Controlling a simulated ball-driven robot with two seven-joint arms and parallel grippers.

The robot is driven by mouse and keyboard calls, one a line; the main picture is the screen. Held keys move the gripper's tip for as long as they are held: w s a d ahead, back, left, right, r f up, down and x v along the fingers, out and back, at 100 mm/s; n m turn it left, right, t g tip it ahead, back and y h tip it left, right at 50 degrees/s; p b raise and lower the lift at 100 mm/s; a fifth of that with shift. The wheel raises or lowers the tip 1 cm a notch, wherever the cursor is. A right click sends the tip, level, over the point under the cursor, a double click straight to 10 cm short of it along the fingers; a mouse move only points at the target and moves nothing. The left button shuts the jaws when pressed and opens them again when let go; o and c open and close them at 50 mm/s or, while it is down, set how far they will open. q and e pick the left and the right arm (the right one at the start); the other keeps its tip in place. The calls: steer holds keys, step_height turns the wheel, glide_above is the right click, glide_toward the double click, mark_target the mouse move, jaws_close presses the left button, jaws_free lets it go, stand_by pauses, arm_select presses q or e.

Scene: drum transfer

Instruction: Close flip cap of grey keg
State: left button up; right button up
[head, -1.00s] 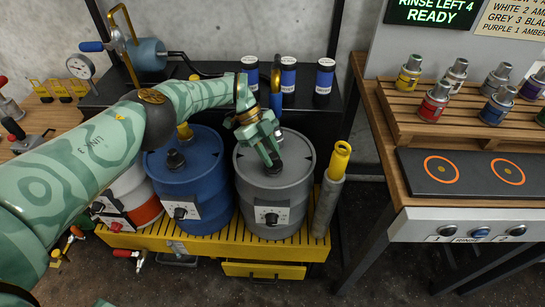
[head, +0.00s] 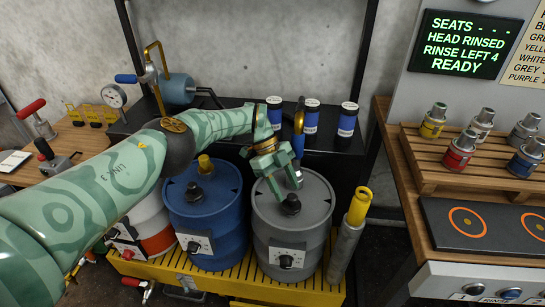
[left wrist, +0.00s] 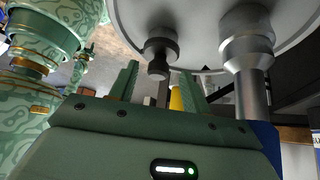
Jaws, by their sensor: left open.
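The grey keg (head: 288,232) stands upright on the yellow slatted pallet, right of the blue keg (head: 205,215). A black fitting (head: 290,204) sits on its lid; I cannot tell whether its flip cap is up or down. My left gripper (head: 284,186) is over the keg's lid, just behind and above the black fitting, with its fingers tilted down. In the left wrist view my left gripper (left wrist: 160,85) is open with nothing held between its fingers. A grey lid (left wrist: 200,20) fills the top there, with a dark knob (left wrist: 160,48) beyond the fingers. My right gripper is not in view.
A grey cylinder with a yellow top (head: 357,207) leans close to the keg's right side. Several blue-banded canisters (head: 311,118) stand on the black shelf behind. A bench with small cans (head: 460,150) is at right. A metal post (left wrist: 247,60) is near the right finger.

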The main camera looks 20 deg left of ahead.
arm_select(q)
steer(key=b+v, duration=0.3)
steer(key=v, duration=1.1)
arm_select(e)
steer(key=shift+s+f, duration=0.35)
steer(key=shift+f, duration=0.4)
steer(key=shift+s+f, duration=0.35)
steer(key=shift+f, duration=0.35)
arm_select(q)
steer(key=shift+s, duration=0.1)
